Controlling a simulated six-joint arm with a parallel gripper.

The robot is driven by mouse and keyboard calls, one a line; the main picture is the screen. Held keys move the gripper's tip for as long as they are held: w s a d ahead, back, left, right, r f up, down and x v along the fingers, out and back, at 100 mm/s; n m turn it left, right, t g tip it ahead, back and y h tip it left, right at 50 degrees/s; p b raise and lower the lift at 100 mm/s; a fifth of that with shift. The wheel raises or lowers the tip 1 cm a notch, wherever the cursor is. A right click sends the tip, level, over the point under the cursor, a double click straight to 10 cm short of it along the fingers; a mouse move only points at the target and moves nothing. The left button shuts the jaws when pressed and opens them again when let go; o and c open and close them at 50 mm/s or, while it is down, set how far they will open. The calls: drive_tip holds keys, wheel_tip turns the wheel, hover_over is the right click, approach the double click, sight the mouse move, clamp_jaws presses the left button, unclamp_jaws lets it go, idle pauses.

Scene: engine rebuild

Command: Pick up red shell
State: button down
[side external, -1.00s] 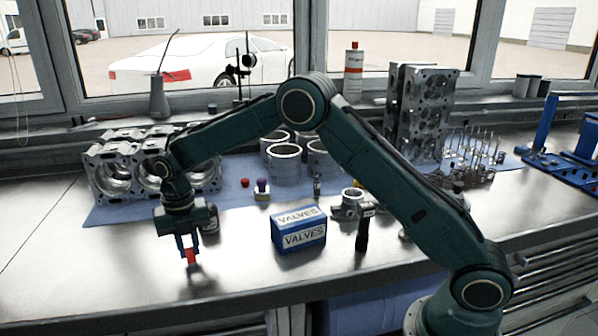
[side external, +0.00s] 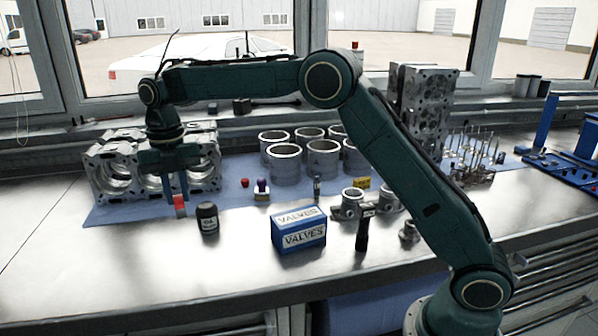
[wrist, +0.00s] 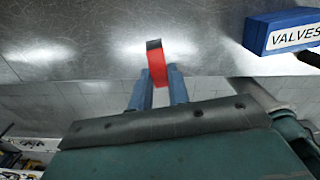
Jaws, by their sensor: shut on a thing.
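The red shell (side external: 180,206) is a small, curved red piece between the fingertips of my gripper (side external: 177,198). My gripper is shut on it and holds it above the bench, in front of the metal engine block at the left. In the wrist view the red shell (wrist: 157,64) shows a red face and a dark top end, between the two blue fingers (wrist: 158,80).
A dark bottle (side external: 208,219) stands close to the right of my gripper. The blue VALVES box (side external: 299,231) is further right. The engine block (side external: 112,180) and several cylinder liners (side external: 285,163) stand on the blue mat. The bench front left is clear.

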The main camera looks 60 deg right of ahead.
sight(178, 196)
drive_tip(key=shift+r, duration=2.85)
